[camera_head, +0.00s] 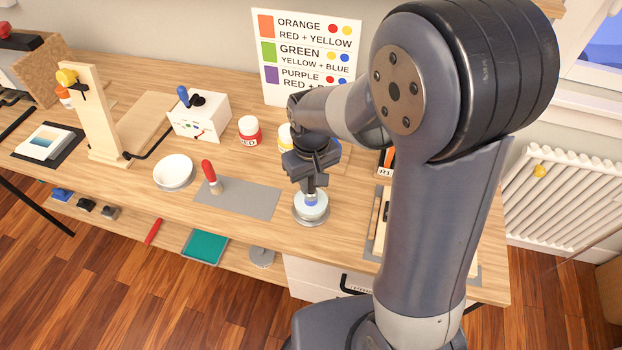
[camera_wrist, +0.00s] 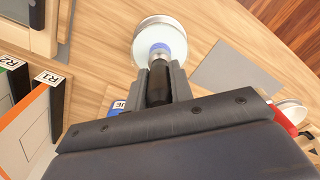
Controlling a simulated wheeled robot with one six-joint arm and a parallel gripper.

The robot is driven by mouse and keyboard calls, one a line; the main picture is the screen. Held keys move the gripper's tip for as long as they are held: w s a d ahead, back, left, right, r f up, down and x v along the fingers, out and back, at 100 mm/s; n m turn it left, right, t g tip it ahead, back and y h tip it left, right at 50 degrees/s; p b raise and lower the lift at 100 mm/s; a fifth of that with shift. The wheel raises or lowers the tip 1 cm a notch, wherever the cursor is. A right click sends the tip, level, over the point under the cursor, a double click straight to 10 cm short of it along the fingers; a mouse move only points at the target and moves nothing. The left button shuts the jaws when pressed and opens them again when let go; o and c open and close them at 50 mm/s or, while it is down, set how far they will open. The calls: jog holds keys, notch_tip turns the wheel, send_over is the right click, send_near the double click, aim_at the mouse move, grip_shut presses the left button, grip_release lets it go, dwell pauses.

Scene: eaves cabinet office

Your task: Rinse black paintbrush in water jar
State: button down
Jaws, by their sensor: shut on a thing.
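My gripper (camera_head: 311,190) points down over the round water jar (camera_head: 311,211) near the front of the table. It is shut on the black paintbrush (camera_wrist: 158,85), whose dark handle shows between the fingers in the wrist view. The brush's blue end (camera_wrist: 160,50) lies over the mouth of the jar, which also shows in the wrist view (camera_wrist: 147,27) with a pale rim and light inside. I cannot tell how deep the tip is in the water. In the head view the fingers hide most of the brush.
A red-handled brush (camera_head: 208,171) stands by the grey mat (camera_head: 242,197), left of the jar. A white bowl (camera_head: 174,171) is further left. A red paint jar (camera_head: 250,131) and white box (camera_head: 200,116) stand behind. Labelled holders (camera_wrist: 40,105) sit close on the right.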

jog(key=shift+f+b, duration=0.4)
jog(key=shift+f, duration=0.15)
dwell(1.4)
jog(key=shift+r+p, duration=2.9)
jog(key=shift+r, duration=0.7)
jog(key=shift+f, duration=0.1)
jog(key=w+d+f+m, duration=0.5)
jog(key=w+d, duration=0.6)
jog(key=shift+d, duration=0.35)
